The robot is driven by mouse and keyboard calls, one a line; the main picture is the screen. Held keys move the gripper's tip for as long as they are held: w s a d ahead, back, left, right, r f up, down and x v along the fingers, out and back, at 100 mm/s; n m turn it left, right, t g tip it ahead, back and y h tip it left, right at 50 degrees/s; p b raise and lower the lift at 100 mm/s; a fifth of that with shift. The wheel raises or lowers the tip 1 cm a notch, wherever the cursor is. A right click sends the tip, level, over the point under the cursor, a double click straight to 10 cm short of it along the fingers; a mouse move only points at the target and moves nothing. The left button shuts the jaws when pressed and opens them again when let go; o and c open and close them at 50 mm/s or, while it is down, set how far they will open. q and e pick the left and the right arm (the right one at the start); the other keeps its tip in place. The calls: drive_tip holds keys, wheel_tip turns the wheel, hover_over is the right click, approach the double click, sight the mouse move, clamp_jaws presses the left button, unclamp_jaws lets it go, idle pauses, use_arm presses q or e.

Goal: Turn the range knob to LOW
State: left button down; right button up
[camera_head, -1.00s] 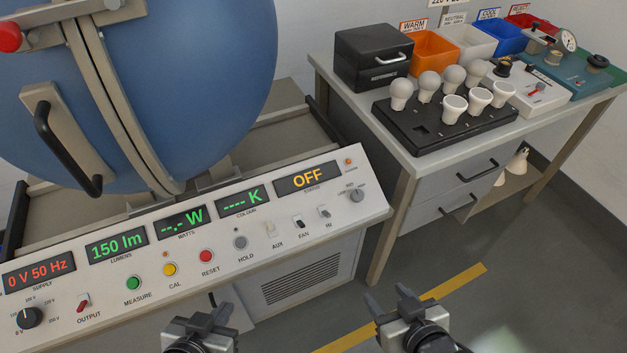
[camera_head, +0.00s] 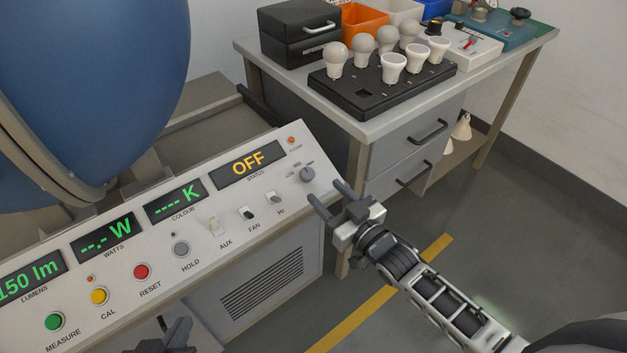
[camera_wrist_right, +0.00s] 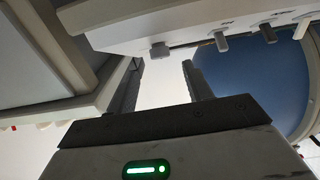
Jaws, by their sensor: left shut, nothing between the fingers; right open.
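The range knob (camera_head: 307,174) is a small grey knob at the right end of the sloping white panel (camera_head: 262,205). In the right wrist view the knob (camera_wrist_right: 160,50) shows beyond the gap between the open fingers (camera_wrist_right: 162,66). My left gripper (camera_head: 178,334) is shut and empty at the bottom edge, partly cut off, in front of the panel.
HI (camera_head: 274,197), FAN (camera_head: 247,213) and AUX (camera_head: 217,227) switches sit left of the knob. The status display (camera_head: 248,164) reads OFF. A side table (camera_head: 385,122) with a bulb tray (camera_head: 370,100) stands behind and right. Open floor lies right of the panel.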

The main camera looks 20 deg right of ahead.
sight(310, 177)
drive_tip(key=x, duration=0.6)
drive_tip(key=shift+b, duration=0.3)
drive_tip(key=c, duration=1)
